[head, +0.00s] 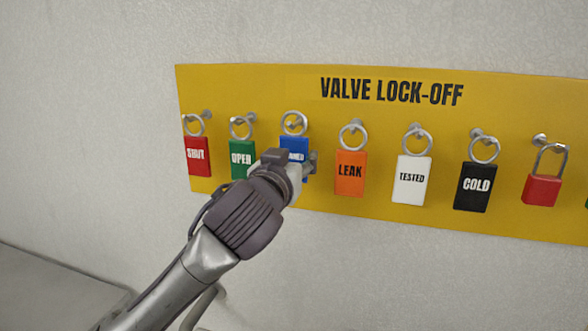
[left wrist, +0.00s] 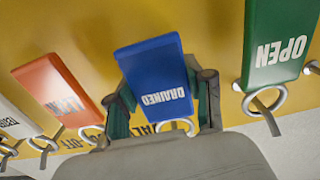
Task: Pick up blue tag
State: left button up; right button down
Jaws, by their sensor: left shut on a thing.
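The blue tag (head: 293,144) hangs by its metal ring from a peg on the yellow board, third from the left. My left gripper (head: 294,160) comes up from below and is shut on the blue tag, hiding its lower part in the head view. In the left wrist view the blue tag (left wrist: 155,75) reads DRAINED upside down, and the fingers of my left gripper (left wrist: 165,103) stand along its two sides. Its ring (left wrist: 176,125) shows partly above my gripper's palm. My right gripper is not in view.
The yellow VALVE LOCK-OFF board (head: 390,92) is on a pale wall. The green OPEN tag (head: 241,161) hangs close on the left and the orange LEAK tag (head: 351,174) on the right. Red, white and black tags and a red padlock (head: 541,190) hang further out.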

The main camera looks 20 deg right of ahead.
pick_arm(q)
jog(key=b+v, duration=0.6)
jog(key=v, duration=1.2)
jog(key=shift+w, duration=0.1)
jog(key=shift+x, duration=1.15)
jog(key=shift+p+x, duration=0.5)
jog(key=shift+x, duration=2.15)
jog(key=shift+p+x, duration=1.55)
jog(key=shift+x, duration=3.55)
